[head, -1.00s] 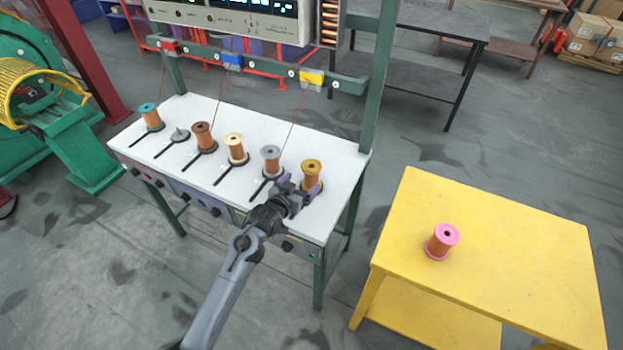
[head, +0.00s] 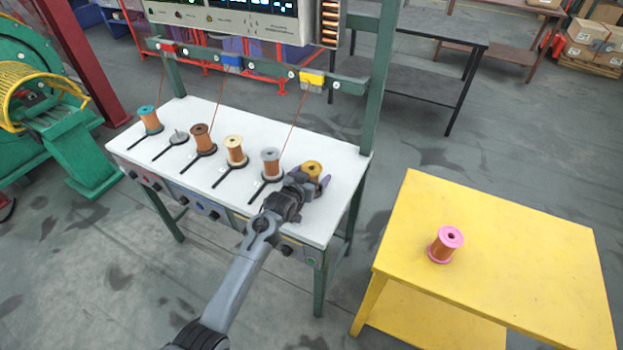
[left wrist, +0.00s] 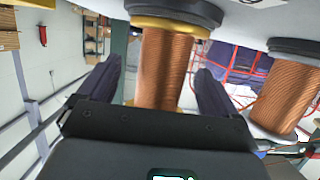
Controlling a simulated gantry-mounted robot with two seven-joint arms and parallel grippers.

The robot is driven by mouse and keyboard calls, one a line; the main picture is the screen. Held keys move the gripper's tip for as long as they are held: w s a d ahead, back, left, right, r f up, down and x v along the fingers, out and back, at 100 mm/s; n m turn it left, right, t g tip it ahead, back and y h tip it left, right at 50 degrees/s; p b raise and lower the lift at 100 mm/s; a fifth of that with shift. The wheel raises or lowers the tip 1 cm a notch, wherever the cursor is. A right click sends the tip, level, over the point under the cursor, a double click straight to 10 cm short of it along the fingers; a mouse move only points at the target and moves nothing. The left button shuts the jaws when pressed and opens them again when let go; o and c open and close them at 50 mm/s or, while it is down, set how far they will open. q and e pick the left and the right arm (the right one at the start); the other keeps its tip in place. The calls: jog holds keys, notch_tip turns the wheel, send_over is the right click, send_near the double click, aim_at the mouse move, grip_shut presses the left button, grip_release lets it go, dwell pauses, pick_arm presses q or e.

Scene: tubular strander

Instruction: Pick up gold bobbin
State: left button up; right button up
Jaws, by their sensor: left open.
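The gold bobbin (head: 313,168), wound with copper wire, stands at the right end of the white bench (head: 345,172). In the head view my left gripper (head: 312,181) is at the bobbin and hides its lower part. In the left wrist view, the gold bobbin (left wrist: 164,65) shows upside down between the two open fingers, one on each side. A gap shows beside the right finger in that view; I cannot tell whether either finger touches. My right gripper is not in view.
A grey-flanged bobbin (head: 270,163) stands close to the left of the gold one. Cream (head: 235,150), brown (head: 202,139) and teal (head: 150,119) bobbins stand further left, with an empty spindle (head: 179,137). A pink bobbin (head: 445,244) stands on the yellow table (head: 520,260).

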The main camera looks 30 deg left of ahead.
pick_arm(q)
jog(key=shift+c, duration=0.4)
jog(key=shift+r, duration=0.1)
jog(key=c, duration=1.1)
jog(key=shift+c, duration=0.2)
